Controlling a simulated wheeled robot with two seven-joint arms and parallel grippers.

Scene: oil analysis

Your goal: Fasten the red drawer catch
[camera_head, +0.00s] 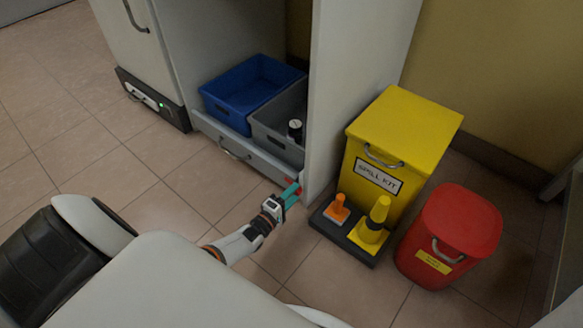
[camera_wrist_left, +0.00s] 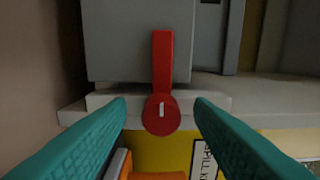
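The red drawer catch (camera_wrist_left: 162,72) shows in the left wrist view as a straight lever pointing up from a round knob with a white mark. In the head view the catch (camera_head: 289,181) is a small red piece at the right end of the grey drawer front (camera_head: 262,160), partly hidden by my fingers. My left gripper (camera_head: 291,191) is at the catch. Its teal fingers (camera_wrist_left: 160,112) are apart, one on each side of the round knob, with gaps on both sides. My right gripper is not in view.
The drawer holds a blue bin (camera_head: 232,103) and a grey bin (camera_head: 264,128) with a dark container (camera_head: 295,131). A cabinet side panel (camera_head: 350,80) rises beside it. To the right stand cones (camera_head: 370,226), a yellow spill kit (camera_head: 405,140) and a red bin (camera_head: 462,222).

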